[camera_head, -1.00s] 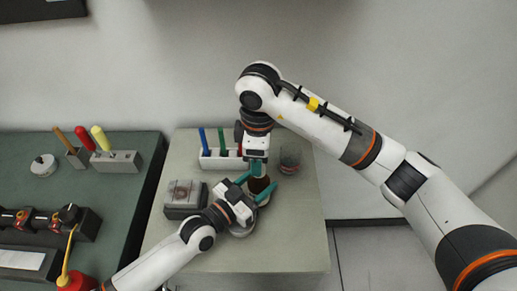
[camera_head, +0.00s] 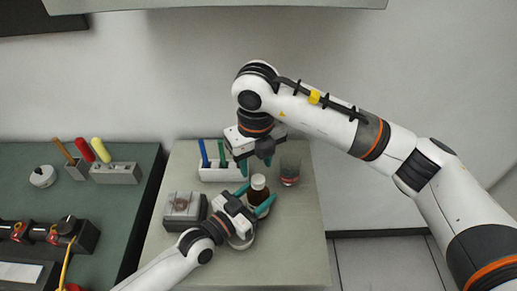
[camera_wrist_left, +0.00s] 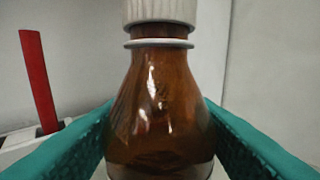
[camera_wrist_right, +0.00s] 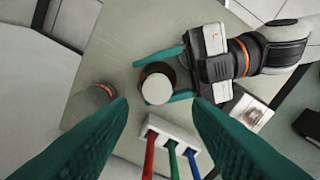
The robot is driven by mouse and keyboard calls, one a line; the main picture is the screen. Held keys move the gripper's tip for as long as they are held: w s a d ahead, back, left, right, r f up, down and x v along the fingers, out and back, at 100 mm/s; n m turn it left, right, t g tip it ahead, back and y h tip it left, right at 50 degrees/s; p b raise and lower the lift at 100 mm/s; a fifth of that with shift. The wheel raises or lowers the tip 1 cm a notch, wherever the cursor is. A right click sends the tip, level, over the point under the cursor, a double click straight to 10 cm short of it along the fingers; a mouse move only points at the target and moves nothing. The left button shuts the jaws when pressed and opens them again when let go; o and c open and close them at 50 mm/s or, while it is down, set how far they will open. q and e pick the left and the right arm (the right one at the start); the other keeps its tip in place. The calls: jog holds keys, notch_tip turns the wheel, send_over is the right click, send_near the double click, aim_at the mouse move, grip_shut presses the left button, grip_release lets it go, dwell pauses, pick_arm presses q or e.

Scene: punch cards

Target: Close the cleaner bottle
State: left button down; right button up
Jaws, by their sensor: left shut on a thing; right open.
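The cleaner bottle is brown glass (camera_head: 258,198) and stands upright on the light table. A white cap (camera_head: 258,181) sits on its neck; in the left wrist view the cap (camera_wrist_left: 160,12) looks level above the neck ring. My left gripper (camera_head: 256,196) is shut around the bottle's body, a teal finger on each side, as the left wrist view (camera_wrist_left: 160,110) shows. My right gripper (camera_head: 256,164) is open and empty, above and behind the bottle. The right wrist view looks down on the cap (camera_wrist_right: 157,88), beyond the open fingers and apart from them.
A white rack (camera_head: 222,173) with blue, green and red markers stands behind the bottle. A clear jar with a reddish base (camera_head: 290,168) stands right of it. A grey box (camera_head: 184,206) is at left.

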jog(key=n, duration=0.4)
jog(key=shift+r+n, duration=0.25)
jog(key=shift+n, duration=0.05)
jog(key=n, duration=0.4)
jog(key=shift+r, duration=0.2)
jog(key=n, duration=0.4)
jog(key=shift+r+n, duration=0.25)
jog(key=shift+n, duration=0.15)
jog(key=n, duration=0.4)
jog(key=shift+r, duration=0.2)
jog(key=n, duration=0.4)
jog(key=shift+d+r, duration=0.1)
jog(key=shift+r, duration=0.1)
jog(key=n, duration=0.4)
jog(key=shift+r+n, duration=0.25)
jog(key=shift+n, duration=0.05)
jog(key=n, duration=0.3)
jog(key=shift+s+d+r+n, duration=0.1)
jog(key=shift+r+n, duration=0.1)
jog(key=shift+n, duration=0.2)
jog(key=n, duration=0.5)
jog(key=shift+r, duration=0.2)
